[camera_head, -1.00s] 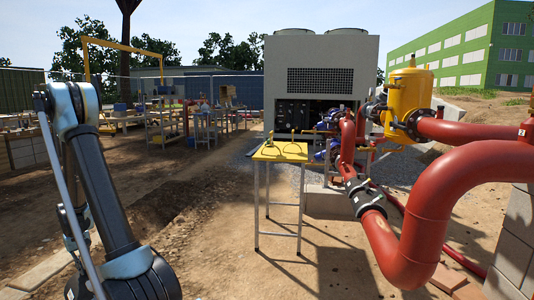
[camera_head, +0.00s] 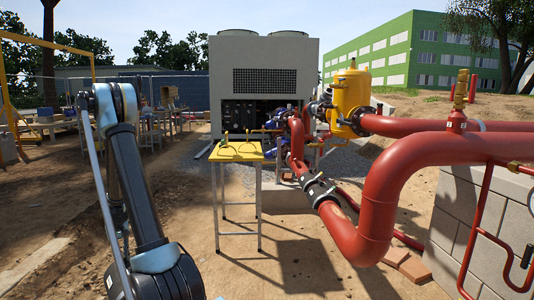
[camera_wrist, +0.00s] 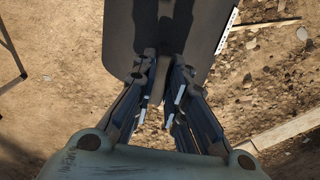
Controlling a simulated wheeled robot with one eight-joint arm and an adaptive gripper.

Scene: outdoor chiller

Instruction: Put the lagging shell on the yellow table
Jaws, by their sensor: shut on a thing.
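The lagging shell (camera_wrist: 190,25) shows in the wrist view as a dark grey, smooth piece at the top, with a white marked strip along its right edge. My gripper (camera_wrist: 160,85) is shut on its near edge and holds it above bare ground. The far part of the shell is cut off by the picture's top. The yellow table (camera_head: 237,153) stands ahead in the head view, on thin metal legs, with small yellow items on its top. My gripper and the shell do not show in the head view.
Red pipes (camera_head: 385,190) with a dark flanged joint run right of the table, beside a grey block wall (camera_head: 480,215). The chiller (camera_head: 262,85) stands behind. Workbenches (camera_head: 150,130) are at the left. The sandy ground before the table is open.

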